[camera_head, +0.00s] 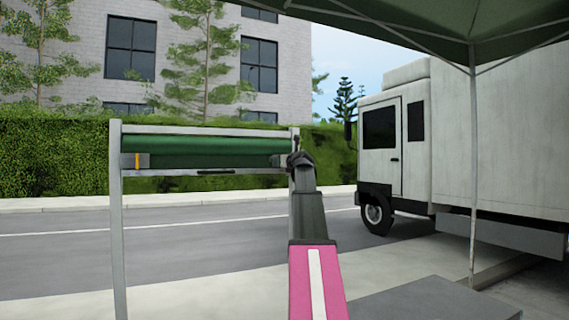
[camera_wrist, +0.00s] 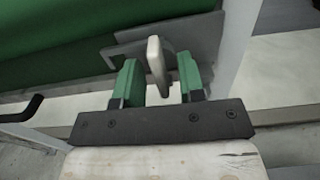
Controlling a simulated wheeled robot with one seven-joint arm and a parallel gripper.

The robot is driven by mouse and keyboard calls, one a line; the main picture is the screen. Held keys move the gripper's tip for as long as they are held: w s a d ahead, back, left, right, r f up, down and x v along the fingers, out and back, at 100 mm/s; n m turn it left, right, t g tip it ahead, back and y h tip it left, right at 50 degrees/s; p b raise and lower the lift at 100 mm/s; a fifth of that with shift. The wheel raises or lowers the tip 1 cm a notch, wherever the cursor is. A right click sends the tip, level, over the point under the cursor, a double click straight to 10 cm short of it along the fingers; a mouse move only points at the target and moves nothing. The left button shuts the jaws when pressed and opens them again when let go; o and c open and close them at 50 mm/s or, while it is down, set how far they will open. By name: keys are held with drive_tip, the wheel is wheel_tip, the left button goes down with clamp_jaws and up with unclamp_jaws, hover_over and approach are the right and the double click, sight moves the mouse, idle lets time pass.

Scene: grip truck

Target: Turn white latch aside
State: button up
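The white latch (camera_wrist: 157,62) stands up from a grey bracket plate (camera_wrist: 195,42) in the wrist view. My gripper (camera_wrist: 157,82) is open, with one green finger on each side of the latch's lower part. A gap shows on both sides of the latch, wider on the left; the right finger is close to it. In the head view my gripper (camera_head: 300,158) is at the right end of the metal frame (camera_head: 117,220), and my arm hides the latch there. A green roll (camera_head: 205,146) lies across the frame; it also shows in the wrist view (camera_wrist: 60,35).
A black handle (camera_head: 216,172) sits on the frame's lower bar, also in the wrist view (camera_wrist: 22,108). A yellow-orange piece (camera_head: 137,160) is at the frame's left end. The right post (camera_wrist: 238,50) is close beside the bracket. A white truck (camera_head: 400,150) stands to the right.

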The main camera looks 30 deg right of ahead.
drive_tip(key=s, duration=1)
drive_tip(key=shift+s+a, duration=0.2)
drive_tip(key=shift+s, duration=0.2)
drive_tip(key=a+f+n+g+y, duration=0.1)
drive_tip(key=a+f+n+g, duration=0.4)
drive_tip(key=f, duration=1)
drive_tip(key=w+a+f+n+g+y, duration=0.1)
drive_tip(key=a+f+n, duration=0.65)
drive_tip(key=f, duration=0.75)
drive_tip(key=a+f+n+g+y, duration=0.1)
drive_tip(key=a+f+n+g, duration=0.2)
drive_tip(key=a+f+n, duration=0.8)
drive_tip(key=s+a+f+n+g, duration=0.3)
drive_tip(key=s+f, duration=0.4)
drive_tip(key=f, duration=0.4)
drive_tip(key=s+a+f+n+g+h, duration=0.1)
drive_tip(key=s+a+f+n+g, duration=0.2)
drive_tip(key=s+f, duration=0.4)
drive_tip(key=s+a+f+n+g+h, duration=0.1)
drive_tip(key=s+a+f+n+g, duration=0.2)
drive_tip(key=f, duration=1.2)
drive_tip(key=s+a+n, duration=0.2)
drive_tip(key=s+n, duration=0.2)
drive_tip(key=s, duration=0.1)
drive_tip(key=shift+a+f, duration=0.3)
